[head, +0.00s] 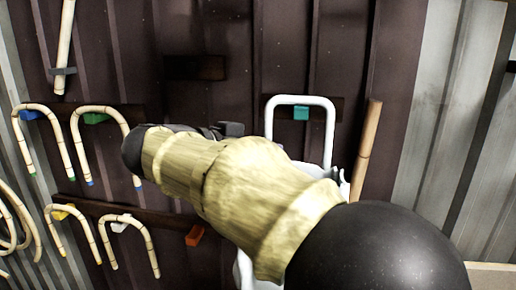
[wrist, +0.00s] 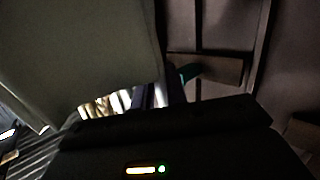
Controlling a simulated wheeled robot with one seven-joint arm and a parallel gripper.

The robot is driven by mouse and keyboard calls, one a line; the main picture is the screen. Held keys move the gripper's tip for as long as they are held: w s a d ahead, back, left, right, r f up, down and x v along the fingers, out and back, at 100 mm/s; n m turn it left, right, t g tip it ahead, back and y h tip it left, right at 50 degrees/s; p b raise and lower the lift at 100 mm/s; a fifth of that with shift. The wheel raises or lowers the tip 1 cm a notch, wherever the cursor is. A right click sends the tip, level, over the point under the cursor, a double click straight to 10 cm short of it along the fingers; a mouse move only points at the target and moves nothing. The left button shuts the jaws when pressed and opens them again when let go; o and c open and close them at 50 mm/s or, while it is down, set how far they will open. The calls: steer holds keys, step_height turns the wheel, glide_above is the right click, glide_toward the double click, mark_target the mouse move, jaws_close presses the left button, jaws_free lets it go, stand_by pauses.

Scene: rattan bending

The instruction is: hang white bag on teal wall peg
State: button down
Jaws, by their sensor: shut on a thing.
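The white bag's handle (head: 331,125) stands up as a loop in the head view. The teal peg (head: 301,113) shows inside that loop, a little below its top; I cannot tell whether the handle is around the peg or only in front of it. My arm hides most of the bag. In the wrist view the bag (wrist: 75,55) is a large, dim grey surface at the left, and the teal peg (wrist: 188,73) shows just right of my fingers. My gripper (wrist: 158,95) is shut on the bag; the exact grip is too dark to see.
Bent rattan canes (head: 98,108) hang on pegs at the left, with blue, green, yellow and white pegs there. A straight cane (head: 368,145) stands right of the bag. The ribbed dark wall is close behind.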

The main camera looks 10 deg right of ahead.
steer(key=shift+w+d, duration=0.3)
steer(key=shift+d, duration=0.05)
steer(key=w+d+f+p, duration=0.1)
steer(key=w+d+f, duration=0.1)
steer(key=w, duration=0.7)
steer(key=shift+d, duration=0.9)
steer(key=shift+w+a+f, duration=0.1)
steer(key=shift+w, duration=0.05)
stand_by(0.5)
steer(key=c, duration=1.3)
jaws_free()
steer(key=shift+a, duration=0.1)
